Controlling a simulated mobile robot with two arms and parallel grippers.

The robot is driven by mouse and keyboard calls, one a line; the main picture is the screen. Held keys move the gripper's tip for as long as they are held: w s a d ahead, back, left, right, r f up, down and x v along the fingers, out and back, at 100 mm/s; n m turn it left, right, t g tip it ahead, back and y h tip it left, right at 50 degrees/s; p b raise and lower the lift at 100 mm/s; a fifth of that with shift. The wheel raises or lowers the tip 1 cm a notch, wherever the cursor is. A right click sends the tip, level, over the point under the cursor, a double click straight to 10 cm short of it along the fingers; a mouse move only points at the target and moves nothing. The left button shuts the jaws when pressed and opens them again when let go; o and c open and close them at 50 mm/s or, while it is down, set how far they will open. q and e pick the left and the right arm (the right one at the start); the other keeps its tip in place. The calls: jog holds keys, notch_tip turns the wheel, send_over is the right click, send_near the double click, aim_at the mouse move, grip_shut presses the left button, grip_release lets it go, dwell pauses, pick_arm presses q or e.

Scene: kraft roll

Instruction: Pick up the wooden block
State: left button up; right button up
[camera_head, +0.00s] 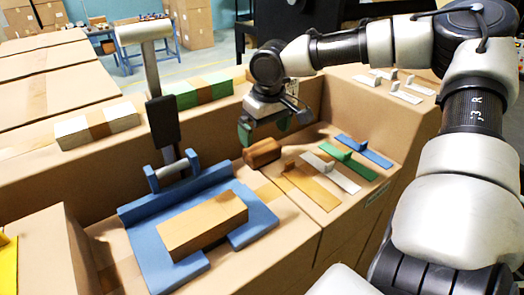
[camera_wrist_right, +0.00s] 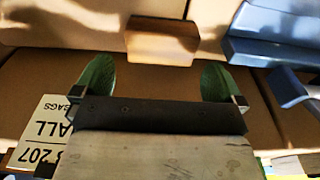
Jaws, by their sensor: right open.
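A small brown wooden block (camera_head: 262,152) lies on the cardboard surface in the middle of the head view, beside the blue stand. A wooden block also shows in the right wrist view (camera_wrist_right: 162,42), beyond the gap between the fingers. My right gripper (camera_head: 264,130) has green fingers and hangs just above and behind the small block. It is open and empty; in the right wrist view its fingers (camera_wrist_right: 158,80) are spread wide. A larger, lighter wooden block (camera_head: 203,225) lies on the blue base plate. My left gripper is not in view.
The blue base plate (camera_head: 150,255) carries an upright grey and black post (camera_head: 162,118). Orange, white, green and blue flat pieces (camera_head: 330,172) lie right of the small block. A cardboard wall with a green-and-brown block (camera_head: 198,92) on top stands behind.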

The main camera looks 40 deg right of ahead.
aim_at(262, 146)
jog(key=shift+w+f, duration=0.2)
jog(key=shift+f, duration=0.15)
notch_tip(262, 146, down, 4)
jog(key=shift+w+f+p, duration=0.1)
jog(key=shift+p, duration=0.9)
jog(key=shift+w+f, duration=0.1)
jog(key=shift+f, duration=0.15)
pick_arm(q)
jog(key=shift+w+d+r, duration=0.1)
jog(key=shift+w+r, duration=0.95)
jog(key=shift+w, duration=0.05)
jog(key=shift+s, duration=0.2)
pick_arm(e)
jog(key=c, duration=0.6)
